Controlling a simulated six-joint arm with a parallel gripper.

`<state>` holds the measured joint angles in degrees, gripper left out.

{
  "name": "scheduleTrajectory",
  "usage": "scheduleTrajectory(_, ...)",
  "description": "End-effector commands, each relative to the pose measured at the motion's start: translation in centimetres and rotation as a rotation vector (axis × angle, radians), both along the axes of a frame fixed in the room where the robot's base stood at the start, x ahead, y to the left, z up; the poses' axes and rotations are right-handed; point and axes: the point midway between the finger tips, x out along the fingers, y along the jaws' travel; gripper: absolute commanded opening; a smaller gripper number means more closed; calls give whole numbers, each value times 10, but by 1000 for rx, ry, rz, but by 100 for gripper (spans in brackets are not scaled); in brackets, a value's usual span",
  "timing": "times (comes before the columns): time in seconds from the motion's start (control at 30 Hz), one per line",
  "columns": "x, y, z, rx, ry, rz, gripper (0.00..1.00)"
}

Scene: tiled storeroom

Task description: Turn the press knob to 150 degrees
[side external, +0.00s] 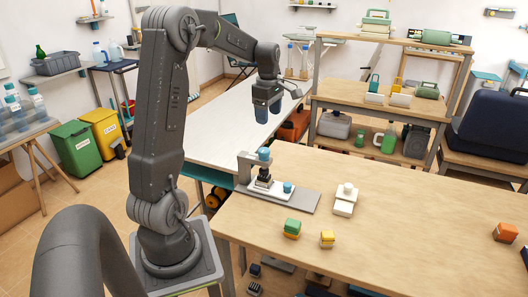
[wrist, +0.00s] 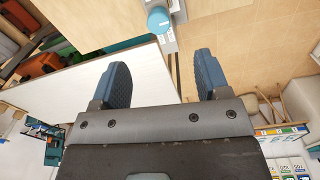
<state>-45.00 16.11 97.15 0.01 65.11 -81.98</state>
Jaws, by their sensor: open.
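The press (side external: 246,170) stands on a grey plate at the left end of the wooden table. A blue round knob (side external: 264,154) sits on its top, and another blue knob (side external: 288,188) is low at its right side. The wrist view shows one blue knob (wrist: 158,20) with a pale mark at the top edge; I cannot tell which of the two it is, nor read its angle. My gripper (side external: 268,110) is open and empty, raised above and apart from the press. Its two blue fingers (wrist: 163,68) are spread, with the knob beyond them.
A white block with a round top (side external: 344,202) stands right of the press. A green-and-orange block (side external: 292,228) and a yellow block (side external: 327,238) lie near the front edge. A white table (side external: 225,130) and shelves (side external: 380,110) stand behind. The wooden table's middle is clear.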

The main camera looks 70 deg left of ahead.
Motion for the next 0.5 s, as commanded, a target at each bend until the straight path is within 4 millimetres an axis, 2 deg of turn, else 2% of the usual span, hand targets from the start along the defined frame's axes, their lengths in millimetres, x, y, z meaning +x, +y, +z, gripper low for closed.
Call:
scheduleTrajectory(0.03, -2, 12, -6, -12, 10, 61, 69)
scheduleTrajectory(0.13, -5, 24, -13, -21, 19, 129, 69)
scheduleTrajectory(0.33, -5, 25, -31, -24, 22, 145, 69)
scheduleTrajectory(0.5, -5, 24, -65, -25, 24, 143, 69)
